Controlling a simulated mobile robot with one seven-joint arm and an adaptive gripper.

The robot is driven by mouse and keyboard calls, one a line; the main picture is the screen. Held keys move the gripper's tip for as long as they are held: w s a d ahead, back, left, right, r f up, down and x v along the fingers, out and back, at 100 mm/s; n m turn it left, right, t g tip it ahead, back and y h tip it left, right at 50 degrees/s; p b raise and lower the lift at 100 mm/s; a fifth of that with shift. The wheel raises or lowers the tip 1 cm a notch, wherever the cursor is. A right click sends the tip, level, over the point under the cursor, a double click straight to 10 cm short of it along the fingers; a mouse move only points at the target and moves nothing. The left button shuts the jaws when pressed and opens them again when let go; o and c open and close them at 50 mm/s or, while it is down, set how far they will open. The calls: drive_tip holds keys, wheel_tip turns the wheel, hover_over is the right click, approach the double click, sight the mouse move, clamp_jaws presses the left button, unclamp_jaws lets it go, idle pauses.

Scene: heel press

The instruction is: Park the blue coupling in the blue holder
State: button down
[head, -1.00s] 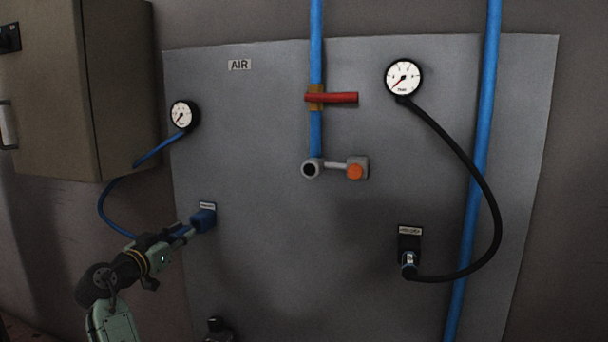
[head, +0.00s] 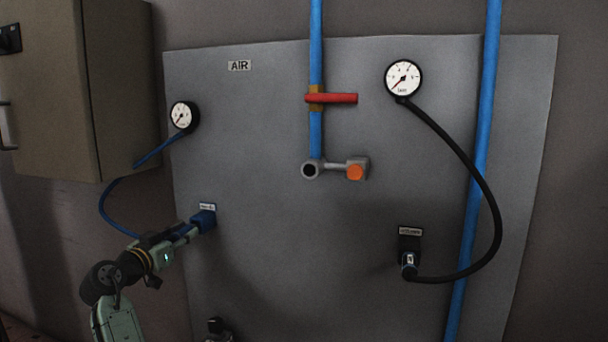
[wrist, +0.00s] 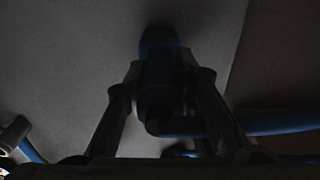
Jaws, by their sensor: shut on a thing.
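The blue holder (head: 205,221) is a small blue block under a white label at the left of the grey panel. My gripper (head: 188,233) comes up to it from the lower left, its fingers just short of the block. In the wrist view, my gripper (wrist: 165,85) is shut on the blue coupling (wrist: 160,88), one finger on each side. The blue holder (wrist: 158,38) is straight ahead of the coupling. They look in line and touching or nearly so; the dark picture does not show how far the coupling is in. The blue hose (wrist: 270,123) leaves the coupling to the right.
The blue hose (head: 107,211) hangs from the left gauge (head: 184,115) near my arm. A beige cabinet (head: 125,90) stands out at upper left. A red-handled valve (head: 332,98), an outlet with an orange button (head: 355,172) and a black-hosed coupling (head: 409,262) are further right.

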drive_tip(key=shift+x, duration=0.9)
drive_tip(key=c, duration=1.3)
unclamp_jaws()
